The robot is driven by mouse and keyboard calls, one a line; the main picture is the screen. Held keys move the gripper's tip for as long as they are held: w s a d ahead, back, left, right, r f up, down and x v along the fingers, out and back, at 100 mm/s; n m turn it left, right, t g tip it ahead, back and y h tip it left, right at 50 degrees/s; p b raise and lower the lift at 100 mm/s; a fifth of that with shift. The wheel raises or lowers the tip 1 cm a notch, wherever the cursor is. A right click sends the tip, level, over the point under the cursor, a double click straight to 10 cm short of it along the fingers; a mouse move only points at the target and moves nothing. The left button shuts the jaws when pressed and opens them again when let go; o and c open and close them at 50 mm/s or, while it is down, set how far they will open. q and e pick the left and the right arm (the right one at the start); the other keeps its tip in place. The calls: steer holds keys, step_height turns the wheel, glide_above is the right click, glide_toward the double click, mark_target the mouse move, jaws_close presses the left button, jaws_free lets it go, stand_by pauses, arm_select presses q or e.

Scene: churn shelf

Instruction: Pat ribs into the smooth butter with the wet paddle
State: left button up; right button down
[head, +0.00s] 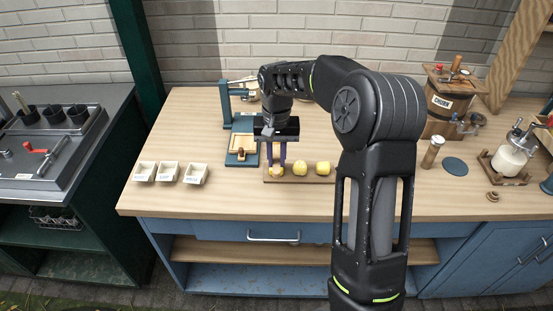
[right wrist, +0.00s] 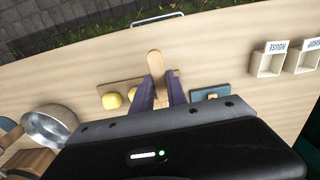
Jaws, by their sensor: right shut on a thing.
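My right gripper (head: 276,160) is shut on the wooden paddle (right wrist: 155,62); the paddle's pale rounded end shows between the purple fingers in the right wrist view, where the gripper also shows (right wrist: 160,85). The gripper is over the left end of a wooden board (head: 265,180) on the table. Yellow butter lumps sit on this board: one at the right (head: 323,168), one in the middle (head: 300,168), and one at the left (head: 277,172), under the fingers. I cannot tell whether the paddle touches the left lump, or whether ribs mark it. My left gripper is not in view.
Three small white labelled trays (head: 168,171) stand at the left. A blue stand (head: 240,158) with a wooden plate is just left of the board. A churn (head: 450,104), a wooden cylinder (head: 432,152), a blue disc (head: 455,167) and a pump jar (head: 512,157) stand at the right.

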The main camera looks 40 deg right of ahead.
stand_by(0.7)
steer(key=shift+f+b, duration=1.85)
steer(key=shift+f, duration=0.8)
steer(key=shift+f+b, duration=0.55)
steer(key=shift+f, duration=0.3)
stand_by(0.5)
steer(key=shift+r, duration=0.1)
steer(key=shift+r+p, duration=2.6)
steer(key=shift+r, duration=0.85)
